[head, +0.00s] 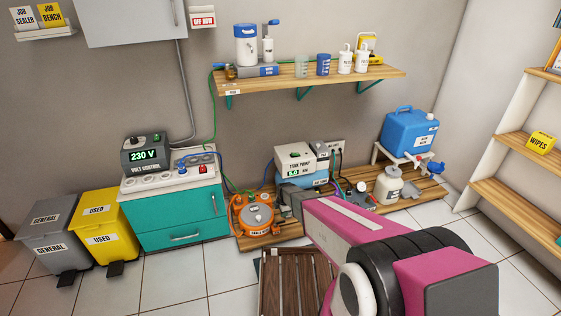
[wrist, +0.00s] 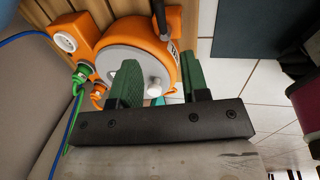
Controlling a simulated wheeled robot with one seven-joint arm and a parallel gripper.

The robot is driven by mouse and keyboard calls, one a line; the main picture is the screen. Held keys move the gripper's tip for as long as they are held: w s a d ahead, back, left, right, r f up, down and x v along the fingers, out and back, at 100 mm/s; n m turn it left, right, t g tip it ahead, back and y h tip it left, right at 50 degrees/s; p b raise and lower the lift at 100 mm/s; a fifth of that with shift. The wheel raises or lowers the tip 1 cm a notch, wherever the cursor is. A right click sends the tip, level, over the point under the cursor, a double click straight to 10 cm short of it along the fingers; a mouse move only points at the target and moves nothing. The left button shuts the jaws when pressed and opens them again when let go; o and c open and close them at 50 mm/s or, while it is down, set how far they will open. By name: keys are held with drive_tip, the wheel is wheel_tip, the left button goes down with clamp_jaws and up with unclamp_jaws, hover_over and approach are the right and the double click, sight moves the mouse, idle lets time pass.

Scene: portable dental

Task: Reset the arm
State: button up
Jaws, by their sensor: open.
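My arm reaches from the lower right of the head view toward the low wooden platform by the wall. My gripper (wrist: 160,72) shows in the wrist view with its two green fingers apart and nothing between them. Beyond the fingers is the orange cable reel (wrist: 112,32), with a grey disc and a pale knob. In the head view the reel (head: 257,215) stands on the platform, just left of my arm's far end. I cannot tell whether the fingers touch the reel. The fingers are not clear in the head view.
A teal cabinet (head: 175,217) with a volt control box (head: 145,152) stands left of the reel. A white pump unit (head: 296,157) and a blue water container (head: 409,130) are behind my arm. A slatted wooden stand (head: 288,285) is below it.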

drive_tip(key=s+d+r+m, duration=0.5)
drive_tip(key=s+r+m, duration=0.2)
drive_tip(key=r, duration=0.3)
drive_tip(key=s+d+r+m+g, duration=0.1)
drive_tip(key=s+d+r+m, duration=0.4)
drive_tip(key=r, duration=0.6)
drive_tip(key=s+d+r+m+g, duration=0.1)
drive_tip(key=s+d+r+m, duration=0.5)
drive_tip(key=s+r+m, duration=0.3)
drive_tip(key=shift+s+r+h, duration=0.15)
drive_tip(key=shift+r+h, duration=0.15)
drive_tip(key=shift+r, duration=0.35)
